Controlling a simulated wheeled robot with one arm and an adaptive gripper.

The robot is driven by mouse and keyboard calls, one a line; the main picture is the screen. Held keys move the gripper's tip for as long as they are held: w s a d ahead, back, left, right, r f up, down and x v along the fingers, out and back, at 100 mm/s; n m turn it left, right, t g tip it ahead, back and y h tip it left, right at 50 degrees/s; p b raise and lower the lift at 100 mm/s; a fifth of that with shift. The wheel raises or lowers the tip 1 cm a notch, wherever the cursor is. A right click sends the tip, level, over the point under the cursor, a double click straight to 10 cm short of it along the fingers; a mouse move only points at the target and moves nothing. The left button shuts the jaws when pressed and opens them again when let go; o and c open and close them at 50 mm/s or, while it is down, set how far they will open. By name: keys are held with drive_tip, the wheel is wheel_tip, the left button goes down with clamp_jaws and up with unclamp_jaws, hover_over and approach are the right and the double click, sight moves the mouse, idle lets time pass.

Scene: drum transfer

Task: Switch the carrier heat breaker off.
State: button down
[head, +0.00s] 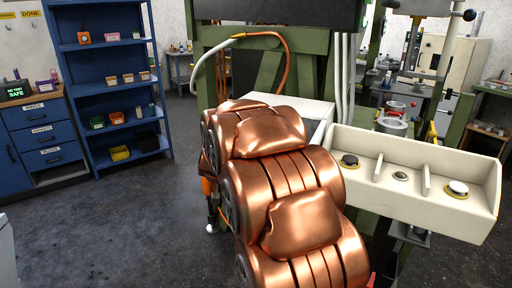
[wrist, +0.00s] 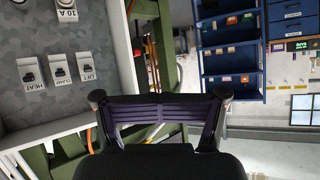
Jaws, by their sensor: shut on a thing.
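The heat breaker (wrist: 30,74) is a white block with a black toggle and the label HEAT, upside down at the left of the wrist view. It sits on a grey mottled panel (wrist: 40,45). I cannot tell its toggle position. My gripper (wrist: 160,97) is at the lower middle of the wrist view, its fingertips wide apart on a dark purple ribbed piece (wrist: 165,111). It is apart from the breakers in the picture. In the head view my copper arm hides the gripper, and I cannot make out the breakers.
A 10 A block (wrist: 66,12) is above. A cream tray with buttons (head: 415,190) is right of my arm. A blue shelf (head: 110,85) stands left. Floor there is clear.

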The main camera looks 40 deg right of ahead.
drive_tip(key=s+a+f+n+g+y, duration=0.25)
drive_tip(key=s+a, duration=0.45)
drive_tip(key=a, duration=0.4)
drive_tip(key=s+a+f+n+g+y, duration=0.15)
drive_tip(key=s+a+y, duration=0.25)
drive_tip(key=s+a, duration=0.5)
drive_tip(key=s+a+n+g, duration=0.2)
drive_tip(key=s+a+g, duration=0.2)
drive_tip(key=s, duration=0.8)
drive_tip(key=s+a+n+g, duration=0.1)
drive_tip(key=s+a+g, duration=0.2)
drive_tip(key=s, duration=0.9)
drive_tip(key=shift+s+a+f+n+g, duration=0.2)
drive_tip(key=shift+a+f+n+g, duration=0.15)
drive_tip(key=shift+n+g, duration=0.05)
